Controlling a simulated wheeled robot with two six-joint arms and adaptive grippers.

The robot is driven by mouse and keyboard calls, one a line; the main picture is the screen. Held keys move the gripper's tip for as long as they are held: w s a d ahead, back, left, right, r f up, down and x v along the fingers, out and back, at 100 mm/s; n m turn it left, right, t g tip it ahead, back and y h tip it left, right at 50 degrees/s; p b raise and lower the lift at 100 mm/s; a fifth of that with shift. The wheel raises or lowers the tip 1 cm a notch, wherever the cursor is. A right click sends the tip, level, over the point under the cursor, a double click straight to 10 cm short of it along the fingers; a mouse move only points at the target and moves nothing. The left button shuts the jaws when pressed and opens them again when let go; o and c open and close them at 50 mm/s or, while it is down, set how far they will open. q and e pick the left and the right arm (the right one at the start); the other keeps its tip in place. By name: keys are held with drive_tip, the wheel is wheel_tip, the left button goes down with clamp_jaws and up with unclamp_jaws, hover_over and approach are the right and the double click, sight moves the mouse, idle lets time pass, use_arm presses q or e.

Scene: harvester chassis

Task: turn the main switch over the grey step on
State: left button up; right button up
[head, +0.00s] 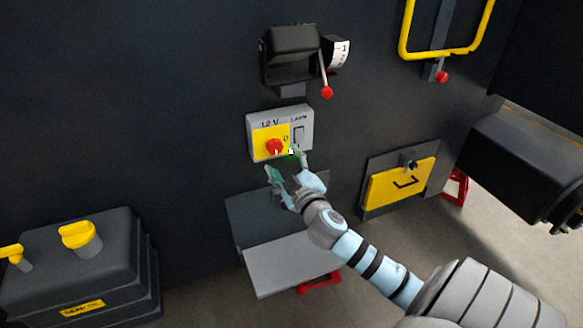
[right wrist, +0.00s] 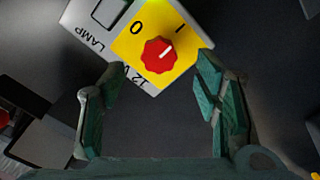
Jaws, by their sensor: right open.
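The main switch is a red knob (head: 274,147) on a yellow plate of a grey panel (head: 306,113), above the grey step (head: 290,262). In the right wrist view the knob (right wrist: 159,56) has a white mark pointing to the upper right, on the "I" side and away from the "0". My right gripper (head: 285,164) is open in front of the panel. In the right wrist view its fingers (right wrist: 160,105) stand apart below the knob, with nothing between them. My left gripper is not in view.
A lamp rocker switch (head: 299,134) sits beside the yellow plate. A black box with a red-tipped lever (head: 326,92) is above. A yellow-marked flap (head: 400,184) is to the right, a dark case with yellow knobs (head: 85,262) at lower left.

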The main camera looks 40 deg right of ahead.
drive_tip(key=v, duration=0.7)
